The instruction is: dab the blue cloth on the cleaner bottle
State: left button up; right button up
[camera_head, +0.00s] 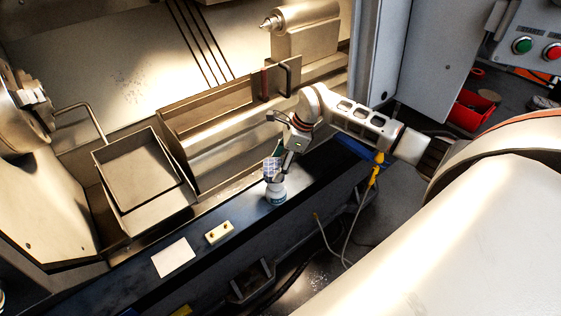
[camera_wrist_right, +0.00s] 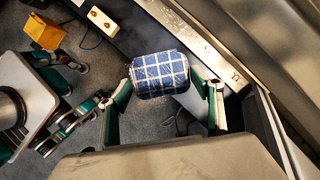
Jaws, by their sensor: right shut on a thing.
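The blue cloth (camera_head: 271,165), checked with white lines, is held at the tip of my right gripper (camera_head: 284,157). In the right wrist view the cloth (camera_wrist_right: 160,75) sits bunched between the two fingers of the gripper (camera_wrist_right: 168,92), which are shut on it. The cleaner bottle (camera_head: 276,191), white with a bluish label, stands upright on the dark ledge directly below the cloth. The cloth overlaps the bottle's top in the head view; I cannot tell whether they touch. The bottle is hidden in the right wrist view.
On the dark ledge (camera_head: 130,284) lie a cream block with two studs (camera_head: 219,232) and a white card (camera_head: 173,257). A metal tray (camera_head: 140,170) and a long trough (camera_head: 205,110) stand behind. A yellow-ended cable (camera_head: 375,174) hangs to the right of the bottle.

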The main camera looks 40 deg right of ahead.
jog(key=shift+w+d+f+m, duration=0.1)
jog(key=shift+d+m, duration=0.2)
jog(key=shift+d, duration=0.05)
jog(key=shift+d+f, duration=0.1)
jog(key=shift+f, duration=0.05)
notch_tip(320, 180, down, 5)
jog(key=b, duration=0.3)
jog(key=shift+f+b, duration=0.1)
jog(key=shift+b, duration=0.2)
jog(key=shift+f, duration=0.2)
jog(key=shift+f+b, duration=0.4)
jog(key=shift+f, duration=0.2)
dwell(1.4)
